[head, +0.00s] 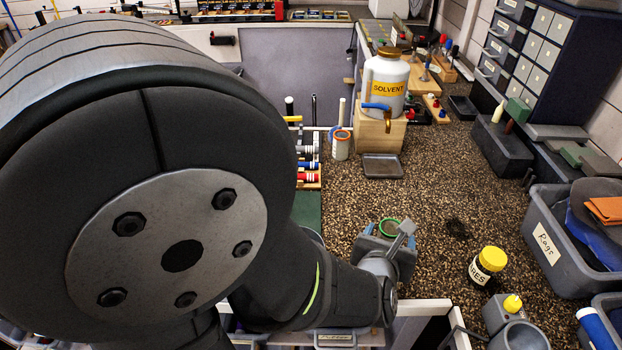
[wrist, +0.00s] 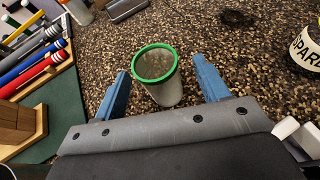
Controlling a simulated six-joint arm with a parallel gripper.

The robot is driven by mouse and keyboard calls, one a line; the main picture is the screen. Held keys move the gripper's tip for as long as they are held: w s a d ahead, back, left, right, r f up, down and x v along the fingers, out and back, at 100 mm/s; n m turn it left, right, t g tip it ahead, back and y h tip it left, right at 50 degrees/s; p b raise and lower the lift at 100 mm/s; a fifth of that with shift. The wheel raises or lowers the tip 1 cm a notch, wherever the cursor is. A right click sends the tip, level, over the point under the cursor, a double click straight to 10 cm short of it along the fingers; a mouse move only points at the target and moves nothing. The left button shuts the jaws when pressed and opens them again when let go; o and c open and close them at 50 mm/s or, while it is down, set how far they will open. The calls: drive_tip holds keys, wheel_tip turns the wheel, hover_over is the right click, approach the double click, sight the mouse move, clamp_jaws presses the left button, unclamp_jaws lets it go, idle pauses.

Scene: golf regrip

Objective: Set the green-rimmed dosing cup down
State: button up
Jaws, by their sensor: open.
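The green-rimmed dosing cup (wrist: 165,92) is a translucent grey cup that appears to stand upright on the speckled bench top (wrist: 245,60). My gripper (wrist: 161,66) is open, with one blue finger on each side of the cup. In the wrist view a gap shows between the cup and each finger, wider on the right. In the head view only the green rim (head: 389,222) shows clearly, and my gripper (head: 386,240) hides most of the cup's body. The cup looks empty.
A solvent jug (head: 386,75) stands on a wooden block (head: 380,130), with a grey tray (head: 382,166) before it. An orange-rimmed cup (head: 341,148) is left of the block. A yellow-lidded jar (head: 485,268) and a rags bin (head: 560,245) are at right. A dark patch (head: 458,228) lies between.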

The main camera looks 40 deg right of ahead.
sight(393, 225)
drive_tip(key=shift+f+x, duration=0.2)
drive_tip(key=shift+x, duration=2.15)
drive_tip(key=shift+w+a, duration=0.1)
drive_tip(key=shift+a, duration=0.1)
drive_tip(key=c, duration=1.1)
drive_tip(key=shift+c, duration=0.2)
drive_tip(key=shift+r, duration=0.2)
drive_tip(key=shift+r, duration=0.55)
wheel_tip(393, 225, up, 2)
drive_tip(key=shift+r, duration=0.25)
drive_tip(key=s+a+r, duration=0.4)
drive_tip(key=s+r, duration=0.3)
drive_tip(key=s, duration=0.3)
drive_tip(key=shift+s, duration=0.4)
